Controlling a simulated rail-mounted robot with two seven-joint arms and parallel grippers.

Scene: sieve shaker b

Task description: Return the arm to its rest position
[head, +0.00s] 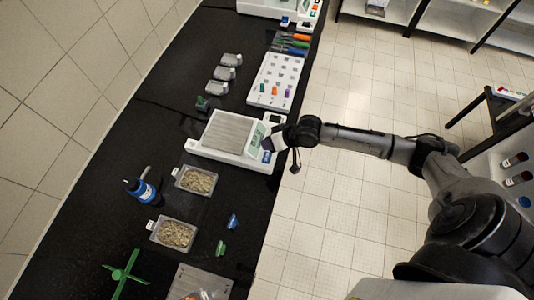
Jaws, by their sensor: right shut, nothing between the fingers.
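My right arm reaches in from the right side of the head view. Its gripper (268,143) is at the front right edge of a white balance (213,153), beside the balance's display and buttons. The gripper is shut with nothing in it. It is small in the picture, so I cannot tell whether it touches the balance. The balance has a bare grey metal pan (229,133). My left gripper is not in view.
Grey containers (224,73) lie behind. The tiled floor right of the bench is open.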

